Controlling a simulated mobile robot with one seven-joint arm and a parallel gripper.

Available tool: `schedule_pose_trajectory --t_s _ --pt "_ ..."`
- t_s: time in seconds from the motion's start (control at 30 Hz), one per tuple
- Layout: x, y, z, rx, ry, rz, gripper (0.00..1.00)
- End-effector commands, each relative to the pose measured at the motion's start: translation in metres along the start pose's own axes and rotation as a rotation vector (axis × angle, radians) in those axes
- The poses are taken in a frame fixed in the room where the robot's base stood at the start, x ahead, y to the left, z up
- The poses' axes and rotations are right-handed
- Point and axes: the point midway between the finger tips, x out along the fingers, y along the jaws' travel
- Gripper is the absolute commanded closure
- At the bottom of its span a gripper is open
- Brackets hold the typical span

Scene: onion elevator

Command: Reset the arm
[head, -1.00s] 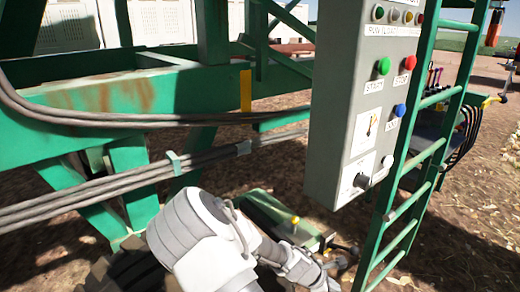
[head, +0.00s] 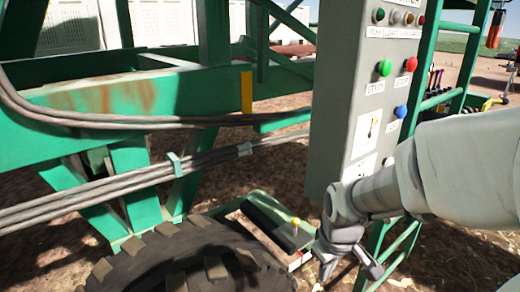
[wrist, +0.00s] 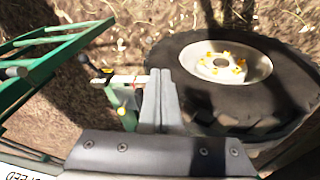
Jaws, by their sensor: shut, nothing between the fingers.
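My gripper (head: 328,268) hangs below and in front of the grey control box (head: 345,100) in the head view, pointing down. My arm comes in from the right and hides the lower right part of the box. In the wrist view the fingers of my gripper (wrist: 160,80) are together with nothing between them. The box carries a green button (head: 384,68), a red button (head: 411,64) and a blue button (head: 401,111). The switch low on the box is hidden behind my arm.
A large black tyre (head: 190,262) stands at the lower left, and it also shows in the wrist view (wrist: 185,60). Green frame beams (head: 120,95) with cables cross the left. A green ladder (head: 435,98) stands right of the box, partly behind my arm.

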Motion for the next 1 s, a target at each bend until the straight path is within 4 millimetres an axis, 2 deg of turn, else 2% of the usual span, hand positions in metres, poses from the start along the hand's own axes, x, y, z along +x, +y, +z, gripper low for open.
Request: schedule_pose_trajectory --t_s 0.03,0.1,0.4,0.6,0.77,0.83,1.0 --pt "-0.016 -0.001 0.003 0.038 0.029 -0.006 1.00" --pt "-0.035 -0.004 0.008 0.089 0.060 -0.013 1.00" --pt "-0.107 -0.020 0.040 0.291 0.178 -0.011 1.00" --pt "-0.140 -0.032 0.066 0.403 0.239 0.019 1.00" --pt "-0.157 -0.041 0.085 0.480 0.278 0.053 1.00" --pt "-0.180 -0.038 0.080 0.484 0.274 0.050 1.00" --pt "-0.215 -0.034 0.073 0.481 0.272 0.049 1.00"
